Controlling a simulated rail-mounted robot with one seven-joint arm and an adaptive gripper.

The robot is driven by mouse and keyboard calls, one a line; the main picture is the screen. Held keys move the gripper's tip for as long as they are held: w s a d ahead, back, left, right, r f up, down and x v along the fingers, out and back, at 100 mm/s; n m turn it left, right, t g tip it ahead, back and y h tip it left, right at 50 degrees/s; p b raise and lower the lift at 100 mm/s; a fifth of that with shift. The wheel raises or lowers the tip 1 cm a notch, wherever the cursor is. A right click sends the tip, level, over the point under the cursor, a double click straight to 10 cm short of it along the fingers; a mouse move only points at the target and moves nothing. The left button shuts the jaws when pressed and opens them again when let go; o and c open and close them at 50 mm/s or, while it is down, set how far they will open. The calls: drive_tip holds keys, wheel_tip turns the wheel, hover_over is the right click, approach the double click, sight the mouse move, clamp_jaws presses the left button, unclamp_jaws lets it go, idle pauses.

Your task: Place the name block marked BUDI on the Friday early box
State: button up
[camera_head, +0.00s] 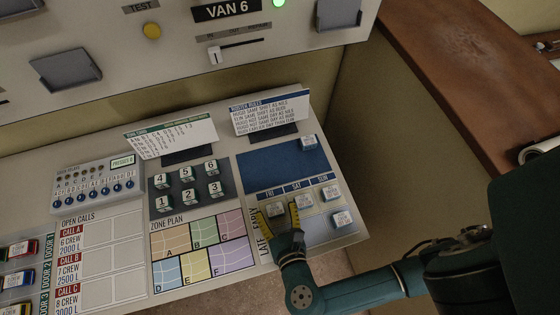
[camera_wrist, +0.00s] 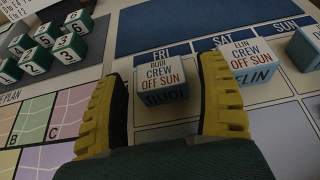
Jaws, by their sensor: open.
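The BUDI name block (camera_wrist: 166,82), white with a blue front, stands upright under the FRI label in the wrist view. In the head view it (camera_head: 276,210) is in the upper row, beside the EARLY label, and appears to rest on the Friday early box. My gripper (camera_wrist: 165,92) is open, its yellow fingers on either side of the block. A narrow gap shows at the left finger; whether the right finger touches is unclear. My gripper also shows in the head view (camera_head: 281,217). The fingers and block hide most of the box.
The ELIN block (camera_wrist: 250,62) stands close to the right finger, under SAT. Other name blocks stand on the right side (camera_head: 332,193), lower right (camera_head: 342,218) and top right (camera_head: 308,142) of the roster. The blue strip (camera_head: 280,168) above the day labels is mostly clear.

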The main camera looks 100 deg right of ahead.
drive_tip(key=p+v, duration=0.6)
drive_tip(key=v, duration=0.1)
drive_tip(key=r+p+v, duration=0.1)
drive_tip(key=p+v, duration=0.2)
drive_tip(key=shift+w+p, duration=0.2)
drive_tip(key=shift+p, duration=0.1)
drive_tip(key=p+v, duration=0.1)
drive_tip(key=p, duration=0.3)
drive_tip(key=shift+a+p, duration=0.25)
drive_tip(key=shift+p, duration=0.1)
drive_tip(key=shift+s+a+p, duration=0.15)
drive_tip(key=shift+p, duration=0.4)
drive_tip(key=shift+f, duration=0.15)
drive_tip(key=shift+f, duration=0.1)
